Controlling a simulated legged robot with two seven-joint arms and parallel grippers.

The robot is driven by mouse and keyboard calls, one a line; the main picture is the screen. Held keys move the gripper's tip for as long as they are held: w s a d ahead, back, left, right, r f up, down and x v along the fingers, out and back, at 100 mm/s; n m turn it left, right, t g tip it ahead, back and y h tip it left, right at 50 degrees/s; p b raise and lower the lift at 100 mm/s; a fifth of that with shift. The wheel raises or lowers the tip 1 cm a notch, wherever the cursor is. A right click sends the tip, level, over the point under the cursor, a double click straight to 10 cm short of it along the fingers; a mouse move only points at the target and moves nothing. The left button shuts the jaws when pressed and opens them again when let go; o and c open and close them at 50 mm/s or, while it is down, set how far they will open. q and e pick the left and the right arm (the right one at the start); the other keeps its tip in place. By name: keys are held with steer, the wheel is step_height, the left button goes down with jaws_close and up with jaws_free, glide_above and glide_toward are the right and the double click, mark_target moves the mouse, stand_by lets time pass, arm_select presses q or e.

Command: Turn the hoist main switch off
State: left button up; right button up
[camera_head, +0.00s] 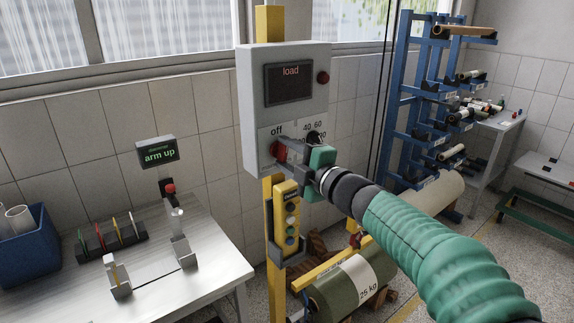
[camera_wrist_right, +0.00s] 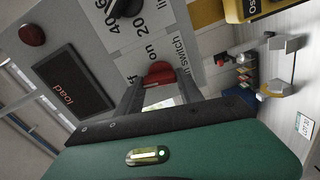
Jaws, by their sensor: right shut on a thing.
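The grey control box (camera_head: 247,110) is on a yellow post. Its red main switch (camera_head: 279,151) is low on the front panel, by the printed word "off". In the wrist view the red switch (camera_wrist_right: 158,72) sits between my fingertips, with "on" and part of "off" printed around it. My right gripper (camera_head: 283,150) is shut on this switch, its grey fingers on either side and partly hiding it. Whether the switch points to on or off is not clear. My left gripper is not in view.
A black selector knob (camera_head: 315,137) is close beside my right gripper, and a red button (camera_head: 323,77) is above. A yellow pendant (camera_head: 287,215) hangs below. A green roll marked 25 kg (camera_head: 345,290) lies under my arm. A metal table (camera_head: 160,285) stands left.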

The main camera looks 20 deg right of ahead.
steer(key=shift+a+f+n+b, duration=0.1)
steer(key=shift+f+n+b, duration=0.1)
steer(key=shift+n+b, duration=0.65)
steer(key=shift+n, duration=0.25)
steer(key=o, duration=1.1)
steer(key=shift+o, duration=1.4)
steer(key=shift+s, duration=0.1)
steer(key=b+v, duration=0.1)
steer(key=v, duration=1.5)
steer(key=shift+s, duration=0.25)
